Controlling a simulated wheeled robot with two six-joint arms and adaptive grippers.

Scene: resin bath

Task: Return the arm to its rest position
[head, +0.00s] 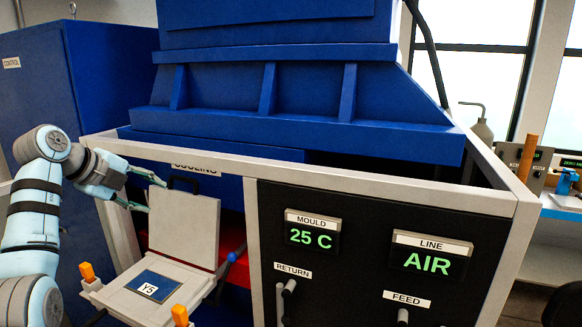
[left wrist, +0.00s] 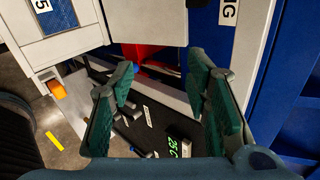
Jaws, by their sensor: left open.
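My left gripper (head: 147,195) is open at the left of the head view, its green-padded fingers pointing right. The fingertips are close to the upper left edge of an upright pale panel (head: 185,228); I cannot tell whether they touch it. In the left wrist view the two fingers of my left gripper (left wrist: 163,92) are spread apart with nothing between them. My right gripper is in neither view.
A pale box marked Y5 (head: 180,283) with orange clips stands below the panel. To its right is a black control panel (head: 345,262) reading MOULD 25 C and LINE AIR. The blue machine (head: 270,90) rises behind; a blue cabinet (head: 90,120) stands at left.

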